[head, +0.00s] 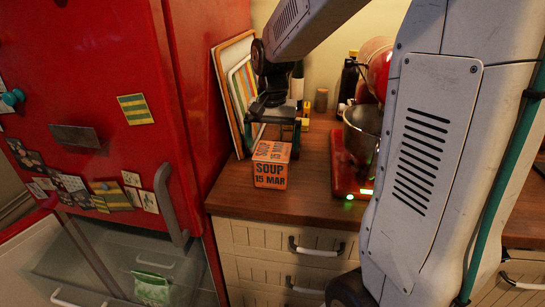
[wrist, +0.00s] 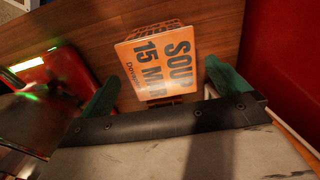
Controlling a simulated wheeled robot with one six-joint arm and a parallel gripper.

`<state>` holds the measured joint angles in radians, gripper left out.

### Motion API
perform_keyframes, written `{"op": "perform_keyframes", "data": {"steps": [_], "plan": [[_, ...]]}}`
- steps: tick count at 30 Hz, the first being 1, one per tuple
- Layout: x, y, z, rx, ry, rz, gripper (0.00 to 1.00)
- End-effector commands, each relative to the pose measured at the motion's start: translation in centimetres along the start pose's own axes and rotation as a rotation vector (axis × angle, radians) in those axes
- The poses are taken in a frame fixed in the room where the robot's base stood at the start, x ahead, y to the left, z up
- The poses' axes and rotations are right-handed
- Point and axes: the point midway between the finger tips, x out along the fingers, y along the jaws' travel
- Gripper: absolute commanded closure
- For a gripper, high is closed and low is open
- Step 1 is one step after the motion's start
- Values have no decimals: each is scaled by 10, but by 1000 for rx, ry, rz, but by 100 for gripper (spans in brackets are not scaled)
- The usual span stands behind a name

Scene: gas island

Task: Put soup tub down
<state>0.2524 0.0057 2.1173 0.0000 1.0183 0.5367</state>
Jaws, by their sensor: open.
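The soup tub (head: 271,165) is an orange box with dark lettering reading SOUP 15 MAR. It stands upright on the wooden counter (head: 313,190), near the front edge, in the head view. In the wrist view the soup tub (wrist: 162,60) lies between the green fingers of my gripper (wrist: 160,85). My gripper (head: 273,132) is just behind the tub in the head view, with its fingers apart. A gap shows between the tub and the right finger in the wrist view. Contact with the left finger cannot be told.
A red stand mixer (head: 350,165) with a metal bowl (head: 361,132) stands right of the tub. A red fridge (head: 195,60) is close on the left. Trays (head: 232,75) lean at the back left. Drawers (head: 270,240) are below the counter.

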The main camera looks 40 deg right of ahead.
Motion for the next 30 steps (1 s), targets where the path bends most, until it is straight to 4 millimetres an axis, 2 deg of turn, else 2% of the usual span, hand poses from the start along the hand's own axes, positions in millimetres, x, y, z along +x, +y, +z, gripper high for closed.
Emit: {"op": "perform_keyframes", "data": {"steps": [1, 4, 10, 14, 17, 21, 27, 30], "plan": [[-11, 0, -1, 0, 4, -2, 0], [-28, 0, 0, 0, 2, -1, 0], [-47, 0, 1, -4, 2, -1, 0], [-57, 3, 20, -55, 9, -5, 0], [-65, 10, 52, -144, 23, -12, 0], [-74, 26, 109, -311, 46, -23, 0], [-68, 56, 181, -549, 79, -35, 0], [-61, 70, 208, -649, 93, -39, 0]]}}
